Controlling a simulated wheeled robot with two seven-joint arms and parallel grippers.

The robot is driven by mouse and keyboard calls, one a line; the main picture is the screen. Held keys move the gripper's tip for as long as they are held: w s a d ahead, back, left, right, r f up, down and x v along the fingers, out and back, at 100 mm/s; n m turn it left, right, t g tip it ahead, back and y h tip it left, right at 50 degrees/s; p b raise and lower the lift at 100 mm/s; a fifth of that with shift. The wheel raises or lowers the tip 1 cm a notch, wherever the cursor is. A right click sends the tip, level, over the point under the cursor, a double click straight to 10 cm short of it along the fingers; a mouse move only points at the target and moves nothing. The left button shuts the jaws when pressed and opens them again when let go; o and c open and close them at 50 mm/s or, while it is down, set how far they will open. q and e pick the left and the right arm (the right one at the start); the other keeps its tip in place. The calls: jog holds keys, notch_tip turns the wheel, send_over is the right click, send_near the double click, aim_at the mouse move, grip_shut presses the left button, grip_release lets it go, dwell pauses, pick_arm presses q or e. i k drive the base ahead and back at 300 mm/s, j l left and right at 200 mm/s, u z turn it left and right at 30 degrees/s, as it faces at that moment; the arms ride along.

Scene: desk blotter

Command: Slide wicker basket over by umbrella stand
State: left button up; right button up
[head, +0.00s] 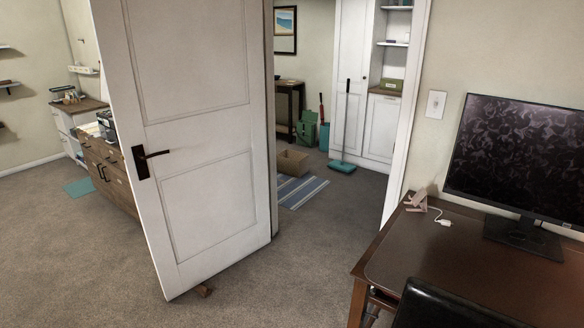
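A tan open-topped box shape, likely the wicker basket (293,163), sits on the floor beyond the doorway, at the far end of a striped rug. Its weave is too small to make out. A teal upright container, likely the umbrella stand (324,137), stands farther back and to the right, with a thin red item (321,108) rising from it. The basket and the stand are apart, with a green object (307,128) behind and between them. Neither of my grippers is in view.
A white door (195,130) stands open, with a small brown wedge (204,291) at its foot. The striped blue rug (301,191) lies past the doorway. A teal flat item (342,166) lies near the white cabinet (366,120). A desk (450,265) and black chair (440,308) fill the right. Carpet between door and desk is clear.

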aim_at(290, 162)
jog(key=i+j+u, duration=0.35)
jog(key=i, duration=0.45)
jog(key=i+u, duration=0.3)
jog(key=i, duration=0.55)
jog(key=i+l+z, duration=0.1)
jog(key=i+z, duration=0.35)
jog(key=i+j+z, duration=0.1)
jog(key=i+z, duration=0.35)
jog(key=i+j+z, duration=0.25)
jog(key=i+z, duration=0.25)
jog(key=i+l+z, duration=0.3)
jog(key=i, duration=0.8)
jog(key=i+j+z, duration=0.15)
jog(key=i+z, duration=0.15)
jog(key=i, duration=0.75)
jog(key=i+u, duration=0.3)
jog(key=i, duration=0.2)
jog(key=i+l+u, duration=0.15)
jog(key=i+u, duration=0.15)
jog(key=i, duration=0.25)
jog(key=i+l+u, duration=0.3)
jog(key=i, duration=0.2)
